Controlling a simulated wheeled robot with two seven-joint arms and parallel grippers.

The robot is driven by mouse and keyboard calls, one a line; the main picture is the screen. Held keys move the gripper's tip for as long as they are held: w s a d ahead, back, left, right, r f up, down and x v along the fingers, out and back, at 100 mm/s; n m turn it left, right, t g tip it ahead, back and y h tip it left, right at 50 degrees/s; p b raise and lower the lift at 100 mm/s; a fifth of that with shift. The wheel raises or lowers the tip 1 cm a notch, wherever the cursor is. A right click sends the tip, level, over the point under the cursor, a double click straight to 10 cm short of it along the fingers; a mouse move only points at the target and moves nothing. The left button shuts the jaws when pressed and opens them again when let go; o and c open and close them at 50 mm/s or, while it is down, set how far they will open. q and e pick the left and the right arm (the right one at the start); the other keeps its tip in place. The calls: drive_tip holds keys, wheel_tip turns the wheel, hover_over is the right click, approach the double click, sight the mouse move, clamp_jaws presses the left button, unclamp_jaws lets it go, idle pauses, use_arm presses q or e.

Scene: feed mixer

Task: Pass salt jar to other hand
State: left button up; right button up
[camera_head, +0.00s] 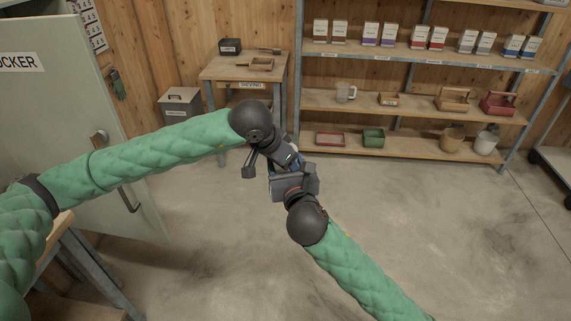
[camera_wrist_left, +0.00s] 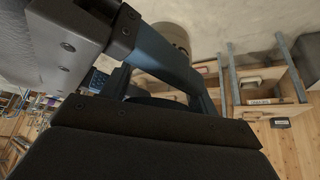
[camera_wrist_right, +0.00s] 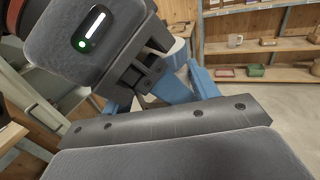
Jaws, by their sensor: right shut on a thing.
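My right gripper (camera_head: 288,172) is raised over the floor in the middle of the head view, shut on the salt jar. The jar is mostly hidden between the two grippers. A small pale rounded part (camera_wrist_right: 178,52), likely the jar, shows past the blue fingers in the right wrist view. My left gripper (camera_head: 278,160) meets the right one from the upper left, very close to it. The overlap hides whether its fingers touch the jar or how far apart they are.
A shelf rack (camera_head: 400,101) with boxes, trays and buckets stands at the back right. A small wooden table (camera_head: 226,70) stands at the back. A pale green locker door (camera_head: 60,100) is at the left. The concrete floor in the middle is clear.

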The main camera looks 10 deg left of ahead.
use_arm(q)
drive_tip(key=o, duration=0.3)
drive_tip(key=shift+d, duration=0.15)
drive_tip(key=shift+s+d, duration=0.1)
drive_tip(key=shift+d, duration=0.05)
drive_tip(key=shift+c, duration=0.5)
drive_tip(key=shift+r, duration=0.1)
